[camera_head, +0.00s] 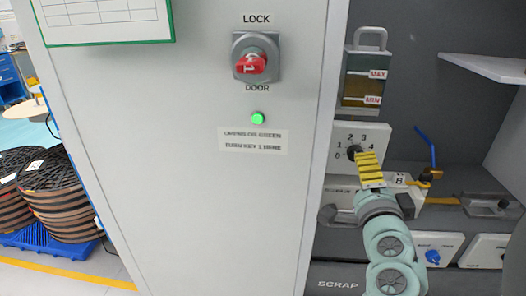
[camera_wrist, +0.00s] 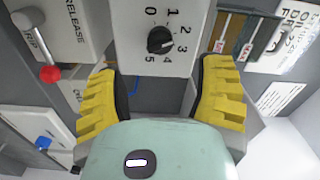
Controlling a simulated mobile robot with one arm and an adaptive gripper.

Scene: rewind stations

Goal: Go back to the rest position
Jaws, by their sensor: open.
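My gripper (camera_head: 368,160) is in front of the machine's recessed bay in the head view, its yellow fingers close to a dial panel (camera_head: 375,136). In the wrist view my gripper (camera_wrist: 160,72) has its two yellow fingers spread apart with nothing between them. A black knob (camera_wrist: 160,40) on a white panel numbered 0 to 5 lies just beyond the fingertips. I cannot tell whether the fingers touch the panel. In the head view my gripper hides part of the dial.
A grey cabinet panel (camera_head: 190,200) with a red lock key (camera_head: 251,65) and green light (camera_head: 258,118) stands left of the bay. A level gauge (camera_head: 366,80) hangs above the dial. A red-tipped lever (camera_wrist: 50,73) and a blue knob (camera_wrist: 43,143) are left of my gripper. Reels (camera_head: 55,190) stand far left.

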